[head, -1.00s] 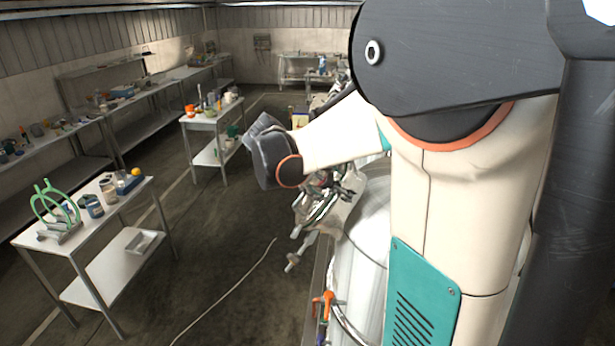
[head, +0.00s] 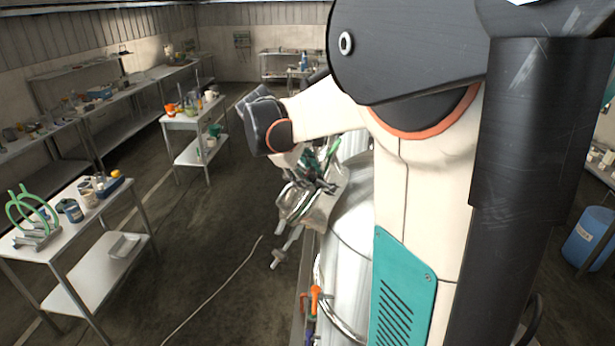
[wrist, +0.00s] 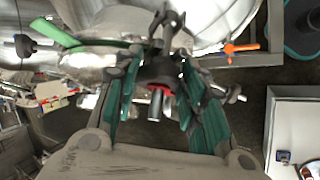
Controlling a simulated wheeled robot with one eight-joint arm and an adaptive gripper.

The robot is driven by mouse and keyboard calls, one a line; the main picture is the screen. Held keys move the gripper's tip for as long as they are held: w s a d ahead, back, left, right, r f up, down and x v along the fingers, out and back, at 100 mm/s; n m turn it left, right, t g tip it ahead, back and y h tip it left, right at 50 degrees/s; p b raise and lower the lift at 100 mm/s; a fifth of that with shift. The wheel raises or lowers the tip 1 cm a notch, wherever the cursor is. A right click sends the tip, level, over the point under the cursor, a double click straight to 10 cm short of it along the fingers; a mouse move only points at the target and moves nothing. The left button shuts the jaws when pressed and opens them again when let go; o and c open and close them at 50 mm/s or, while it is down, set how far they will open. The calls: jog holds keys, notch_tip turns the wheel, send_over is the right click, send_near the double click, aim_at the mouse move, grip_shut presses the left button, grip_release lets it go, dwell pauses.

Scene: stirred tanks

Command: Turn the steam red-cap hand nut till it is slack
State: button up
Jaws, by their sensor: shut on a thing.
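The steam hand nut (wrist: 162,72) is a dark knob with a red ring at its lower side, in the middle of the wrist view. A short metal stud shows below the red. My gripper (wrist: 158,66) has its teal-padded fingers on either side of the nut and is shut on it. The fingers hide the sides of the nut, so I cannot tell how tight it is.
An orange handle (head: 316,299) sits lower on the tank; it also shows in the wrist view (wrist: 240,48). A green lever (wrist: 55,33) is close at the upper left of the wrist view. A white table (head: 80,215) stands left, with open floor between.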

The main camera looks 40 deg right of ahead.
jog(key=shift+n+y, duration=0.3)
jog(key=shift+n, duration=0.1)
jog(key=o, duration=1.1)
jog(key=v, duration=1.2)
jog(key=shift+w, duration=0.1)
jog(key=shift+c, duration=0.2)
